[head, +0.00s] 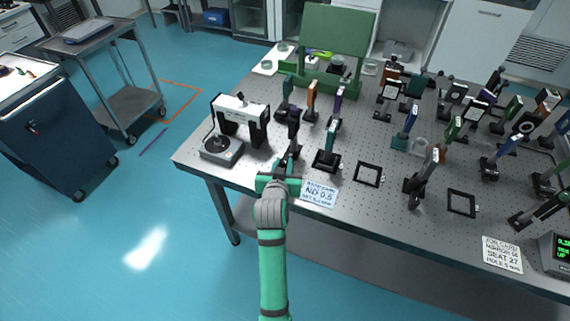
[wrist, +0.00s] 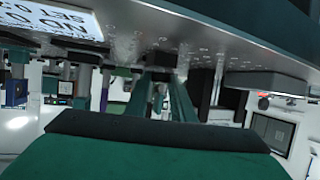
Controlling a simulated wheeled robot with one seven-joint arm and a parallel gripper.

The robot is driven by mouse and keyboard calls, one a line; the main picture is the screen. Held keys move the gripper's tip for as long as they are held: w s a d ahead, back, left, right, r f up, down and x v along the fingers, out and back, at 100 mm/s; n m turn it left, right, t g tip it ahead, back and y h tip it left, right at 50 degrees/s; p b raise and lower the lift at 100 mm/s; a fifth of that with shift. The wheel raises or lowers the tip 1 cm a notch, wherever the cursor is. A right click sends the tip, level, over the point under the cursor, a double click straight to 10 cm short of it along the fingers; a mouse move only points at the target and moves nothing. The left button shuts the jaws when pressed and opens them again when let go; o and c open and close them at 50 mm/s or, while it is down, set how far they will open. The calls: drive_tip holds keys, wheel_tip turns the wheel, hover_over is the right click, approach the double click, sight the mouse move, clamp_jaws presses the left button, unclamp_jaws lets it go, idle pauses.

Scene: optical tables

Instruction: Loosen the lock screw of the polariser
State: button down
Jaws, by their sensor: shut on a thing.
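A dark optic mount on a post (head: 293,124), which I take to be the polariser, stands near the front edge of the optical table, right of the white-and-black instrument. My gripper (head: 288,160) reaches in low over the front edge to the foot of this post. In the wrist view, which is upside down, the two green fingers of my gripper (wrist: 163,84) run close together to a small dark part (wrist: 160,60) by the tabletop. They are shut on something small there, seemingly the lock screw. The screw itself is hidden between the fingertips.
A white card reading ND 0.5 (head: 319,194) lies just right of my gripper. A white-and-black instrument (head: 240,118) with a round-topped base (head: 221,147) stands to the left. Another mount on a black base (head: 327,160) and an empty black frame (head: 368,174) are to the right.

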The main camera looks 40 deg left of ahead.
drive_tip(key=m+h, duration=0.1)
drive_tip(key=m+t+h, duration=0.1)
drive_tip(key=m+h, duration=0.1)
drive_tip(key=shift+s+a+h, duration=0.1)
drive_tip(key=shift+a+h, duration=0.2)
drive_tip(key=shift+a, duration=0.05)
drive_tip(key=shift+m+t+h, duration=0.3)
drive_tip(key=shift+m+h, duration=0.4)
drive_tip(key=c, duration=1.5)
unclamp_jaws()
drive_tip(key=v, duration=1)
drive_tip(key=shift+s+a+r, duration=0.15)
drive_tip(key=shift+s+a, duration=0.05)
drive_tip(key=shift+s, duration=0.2)
